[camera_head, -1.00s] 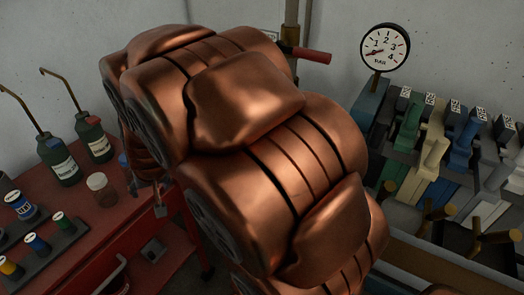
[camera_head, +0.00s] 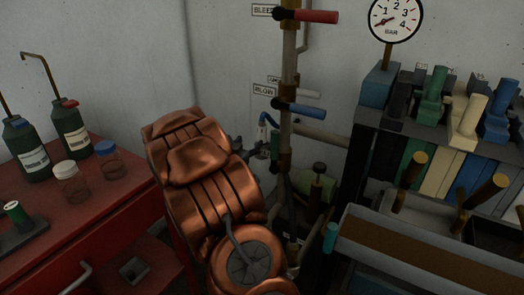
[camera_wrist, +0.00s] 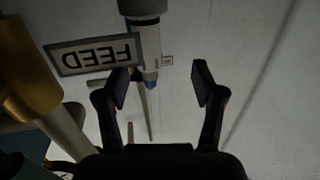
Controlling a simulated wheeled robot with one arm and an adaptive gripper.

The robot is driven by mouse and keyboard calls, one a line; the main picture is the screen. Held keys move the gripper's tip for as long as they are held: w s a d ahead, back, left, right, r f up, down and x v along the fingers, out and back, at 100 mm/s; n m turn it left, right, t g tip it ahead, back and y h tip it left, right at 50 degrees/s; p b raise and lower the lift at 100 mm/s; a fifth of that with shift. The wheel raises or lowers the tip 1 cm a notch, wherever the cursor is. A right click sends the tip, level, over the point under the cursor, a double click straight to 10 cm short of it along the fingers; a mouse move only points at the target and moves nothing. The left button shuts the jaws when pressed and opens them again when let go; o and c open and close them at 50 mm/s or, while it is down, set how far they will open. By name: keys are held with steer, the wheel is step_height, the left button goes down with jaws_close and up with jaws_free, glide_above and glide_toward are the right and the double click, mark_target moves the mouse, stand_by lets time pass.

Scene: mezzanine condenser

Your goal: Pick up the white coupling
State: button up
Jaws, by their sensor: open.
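A white cylindrical piece (camera_wrist: 149,42) with a blue end, which looks like the white coupling, shows at the top middle of the wrist view below a grey collar. My gripper (camera_wrist: 161,80) is open and empty, with its dark fingers spread to either side of the lower end of this piece. I cannot tell the depth between them. In the head view, my gripper (camera_head: 258,150) is small and dark beyond my copper arm, close to a small white and blue piece (camera_head: 263,134) beside the vertical pipe. My arm hides part of that area.
A FEED sign (camera_wrist: 96,54) appears upside down beside the white piece. The vertical pipe (camera_head: 288,75) carries a red-handled valve (camera_head: 306,16) and a blue-handled valve (camera_head: 303,109). A red cabinet (camera_head: 110,220) with bottles stands left. A rack with coloured handles (camera_head: 440,130) stands right.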

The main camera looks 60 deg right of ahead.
mark_target(260, 136)
steer(key=shift+s+d+f+g, duration=0.1)
steer(key=shift+s+d+g, duration=0.2)
steer(key=shift+s+d, duration=0.3)
steer(key=shift+w+d, duration=0.25)
steer(key=shift+d, duration=1.2)
steer(key=shift+w+d, duration=0.2)
steer(key=shift+d, duration=1.2)
steer(key=shift+w+d, duration=0.25)
steer(key=shift+d, duration=0.6)
jaws_close()
